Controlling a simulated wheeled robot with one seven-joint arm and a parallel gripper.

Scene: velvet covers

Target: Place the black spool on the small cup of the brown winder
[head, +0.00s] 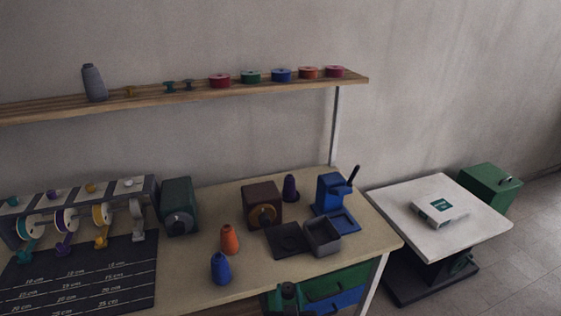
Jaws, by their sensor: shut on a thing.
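The brown winder (262,206) stands on the table, right of the middle, with a round golden-brown cup on its front face. My gripper (288,293) is a dark shape at the bottom edge, in front of the table and well short of the winder. It is shut on a small dark thing at its tip, which looks like the black spool (288,288). Dark on dark, the spool's outline and the fingers are hard to make out. The spool is apart from the winder.
An orange cone (230,239) and a blue cone (221,268) stand left of my gripper, before the winder. A dark open box (322,237) and a blue press (333,196) stand to the right. A green winder (179,208) is at the left. A shelf (200,92) runs above.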

